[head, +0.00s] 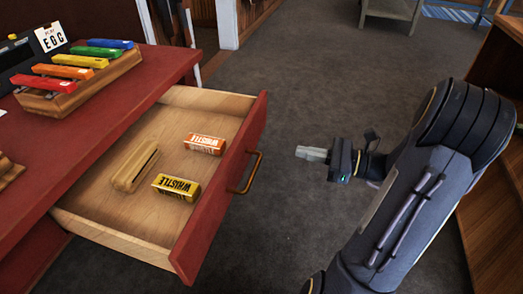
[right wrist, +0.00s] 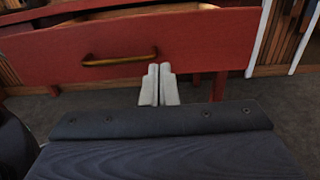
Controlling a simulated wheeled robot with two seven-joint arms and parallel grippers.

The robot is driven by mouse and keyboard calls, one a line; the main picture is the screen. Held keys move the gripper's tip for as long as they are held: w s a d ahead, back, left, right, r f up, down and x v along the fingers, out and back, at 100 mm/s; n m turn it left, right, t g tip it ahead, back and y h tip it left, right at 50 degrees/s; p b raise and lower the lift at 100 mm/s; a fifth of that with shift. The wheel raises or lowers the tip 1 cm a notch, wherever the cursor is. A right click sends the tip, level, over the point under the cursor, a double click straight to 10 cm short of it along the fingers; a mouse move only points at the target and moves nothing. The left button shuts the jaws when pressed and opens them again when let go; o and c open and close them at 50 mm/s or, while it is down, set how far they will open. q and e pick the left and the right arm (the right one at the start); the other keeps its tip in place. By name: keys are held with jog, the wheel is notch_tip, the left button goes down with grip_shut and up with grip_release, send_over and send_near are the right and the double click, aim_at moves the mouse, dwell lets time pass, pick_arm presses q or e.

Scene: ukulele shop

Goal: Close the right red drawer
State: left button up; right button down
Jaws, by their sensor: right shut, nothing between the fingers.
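The red drawer (head: 222,190) stands pulled open from the red counter in the head view. Its front carries a brass-coloured handle (head: 247,173). Inside lie an orange whistle box (head: 204,144), a yellow whistle box (head: 176,187) and a wooden block-like object (head: 134,167). My right gripper (head: 300,153) is to the right of the drawer front, apart from it, with its fingers shut and empty. In the right wrist view the fingers (right wrist: 159,85) point toward the red drawer front (right wrist: 200,42), just right of the handle (right wrist: 119,59). My left gripper is not in view.
The red counter top (head: 150,68) holds a wooden rack with several coloured bars (head: 75,72) and a sign (head: 50,37). Wooden shelving (head: 496,190) stands at the right edge. Grey carpet (head: 300,80) lies clear between. A grey table (head: 392,10) is at the back.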

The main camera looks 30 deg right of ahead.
aim_at(247, 141)
jog(key=b+x, duration=0.3)
jog(key=x, duration=0.9)
jog(key=shift+a+b, duration=0.2)
jog(key=shift+b, duration=0.1)
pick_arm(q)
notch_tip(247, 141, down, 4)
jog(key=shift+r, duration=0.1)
pick_arm(e)
jog(key=shift+w, duration=0.1)
jog(key=shift+w+a, duration=0.4)
jog(key=x, duration=2.8)
jog(key=shift+w+a, duration=0.2)
jog(key=shift+a, duration=0.15)
jog(key=shift+w+a, duration=0.4)
jog(key=shift+w, duration=0.1)
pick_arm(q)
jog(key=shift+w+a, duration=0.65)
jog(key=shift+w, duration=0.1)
pick_arm(e)
jog(key=shift+r, duration=0.2)
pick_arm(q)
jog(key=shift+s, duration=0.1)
